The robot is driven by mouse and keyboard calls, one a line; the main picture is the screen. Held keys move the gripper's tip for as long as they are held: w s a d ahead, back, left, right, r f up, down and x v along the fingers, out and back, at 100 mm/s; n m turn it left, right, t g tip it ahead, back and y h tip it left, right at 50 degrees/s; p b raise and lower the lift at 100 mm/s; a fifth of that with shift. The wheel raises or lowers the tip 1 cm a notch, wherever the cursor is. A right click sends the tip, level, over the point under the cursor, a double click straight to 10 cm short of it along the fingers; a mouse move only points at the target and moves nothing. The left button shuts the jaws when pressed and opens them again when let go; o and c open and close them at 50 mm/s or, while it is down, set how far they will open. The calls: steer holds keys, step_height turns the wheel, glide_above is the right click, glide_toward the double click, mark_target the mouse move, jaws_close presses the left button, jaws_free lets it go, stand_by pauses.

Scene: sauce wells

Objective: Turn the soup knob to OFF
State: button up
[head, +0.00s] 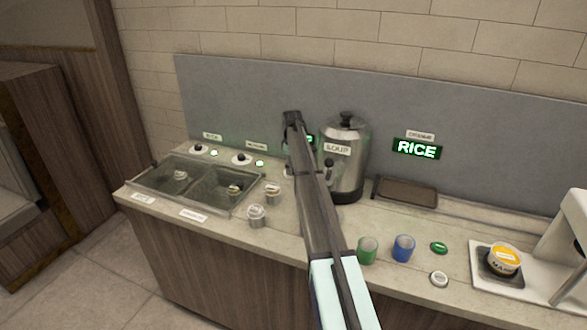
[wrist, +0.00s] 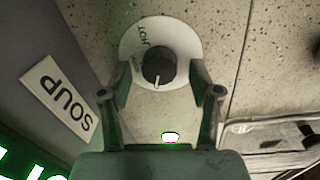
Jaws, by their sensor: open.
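The soup knob (wrist: 157,67) is black with a white pointer line and sits on a round white dial plate (wrist: 185,42) in the wrist view. The word HOT is on the plate's upper-left part, and the pointer faces the bottom of the picture. My gripper (wrist: 161,72) is open, with one finger on each side of the knob and gaps between them. A SOUP label (wrist: 60,98) lies left of the dial, and a lit green lamp (wrist: 170,137) is below it. In the head view my arm hides the soup knob.
A metal soup pot (head: 346,175) stands just right of my arm. Two covered wells (head: 195,182) with white-dial knobs are at the left. Jars (head: 257,216), cups (head: 403,248) and a dark tray (head: 405,192) are on the counter.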

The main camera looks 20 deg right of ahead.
step_height(320, 180, up, 12)
steer(key=shift+s+a+f, duration=0.2)
steer(key=shift+s+a, duration=0.05)
steer(key=shift+a, duration=0.05)
stand_by(0.4)
